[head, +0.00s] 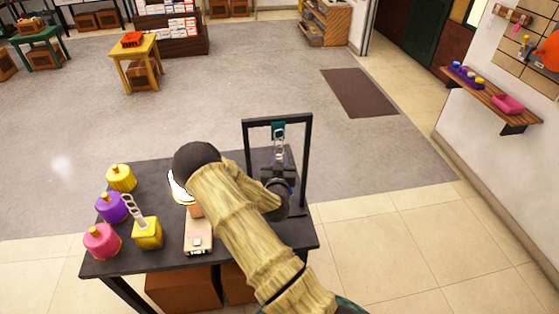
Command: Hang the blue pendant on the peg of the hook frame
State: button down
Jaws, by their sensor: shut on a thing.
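The black hook frame (307,155) stands at the right part of the dark table. A teal block (275,127) sits under its top bar; the peg itself is too small to make out. A pale chain of links (280,143) rises from my gripper (282,178) and overlaps the teal block. I cannot tell whether its top link is around the peg or only in front of it. My gripper is inside the frame opening, shut on the blue pendant, whose body is mostly hidden; a small dark blue part (291,177) shows beside the fingers.
On the table's left are a yellow (121,178), a purple (112,208) and a pink weight-like piece (102,241), and a yellow block with a pale chain (148,234). A beige device (198,234) lies mid-table. My arm covers the table's middle. Open floor surrounds the table.

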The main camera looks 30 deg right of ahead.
jog(key=shift+f+b, duration=0.7)
jog(key=shift+b, duration=0.35)
dwell(0.7)
jog(key=c, duration=0.5)
grip_release()
jog(key=shift+s, duration=0.15)
jog(key=shift+s+d+b+v, duration=0.1)
jog(key=shift+d+b+v, duration=0.1)
jog(key=shift+v, duration=0.95)
jog(key=shift+s+d+b+v, duration=0.15)
jog(key=shift+d+b+v, duration=0.1)
jog(key=shift+v, duration=0.95)
jog(key=shift+s+d+b+v, duration=0.1)
jog(key=shift+d+b+v, duration=0.1)
jog(key=shift+v, duration=0.95)
jog(key=shift+g, duration=0.3)
